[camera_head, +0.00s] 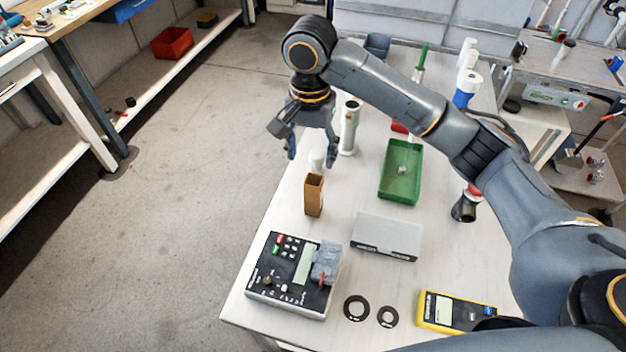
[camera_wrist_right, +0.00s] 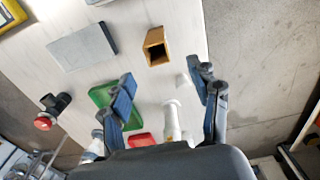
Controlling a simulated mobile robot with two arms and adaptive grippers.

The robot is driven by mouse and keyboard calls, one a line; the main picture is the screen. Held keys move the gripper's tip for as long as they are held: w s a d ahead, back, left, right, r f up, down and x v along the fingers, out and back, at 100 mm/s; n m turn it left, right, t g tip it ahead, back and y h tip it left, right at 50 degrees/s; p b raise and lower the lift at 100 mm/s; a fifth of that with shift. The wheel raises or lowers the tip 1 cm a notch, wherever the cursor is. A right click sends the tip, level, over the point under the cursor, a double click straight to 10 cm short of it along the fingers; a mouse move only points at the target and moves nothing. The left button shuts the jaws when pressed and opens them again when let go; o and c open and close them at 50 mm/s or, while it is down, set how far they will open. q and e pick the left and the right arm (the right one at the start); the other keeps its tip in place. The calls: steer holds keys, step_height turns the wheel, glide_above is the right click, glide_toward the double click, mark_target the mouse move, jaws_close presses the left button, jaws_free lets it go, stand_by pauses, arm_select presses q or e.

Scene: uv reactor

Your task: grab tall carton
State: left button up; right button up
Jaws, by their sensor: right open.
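The tall carton (camera_head: 314,195) is a narrow brown box with an open top, standing upright near the left edge of the white table. My right gripper (camera_head: 312,158) is open and empty, above and behind the carton in the head view, and apart from it. In the right wrist view the carton (camera_wrist_right: 157,46) shows from above, its dark opening facing up, just beyond the gap between the open fingers of the right gripper (camera_wrist_right: 164,88). My left gripper is not in view.
A small white object (camera_head: 317,160) stands close behind the carton. A white cylinder (camera_head: 349,128) and a green tray (camera_head: 401,172) lie farther back. A grey box (camera_head: 386,236) is to the right, a control box (camera_head: 294,272) in front. Floor lies left of the table.

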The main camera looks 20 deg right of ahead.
mark_target(314, 192)
steer(key=f, duration=0.7)
steer(key=shift+s+f+p, duration=0.15)
steer(key=shift+s+p, duration=0.05)
steer(key=shift+p, duration=0.15)
steer(key=f, duration=0.1)
steer(key=f+p, duration=0.1)
steer(key=f, duration=0.3)
steer(key=shift+d+f, duration=0.15)
steer(key=shift+d, duration=0.2)
steer(key=shift+w+f, duration=0.1)
steer(key=shift+f, duration=0.2)
steer(key=c, duration=1.2)
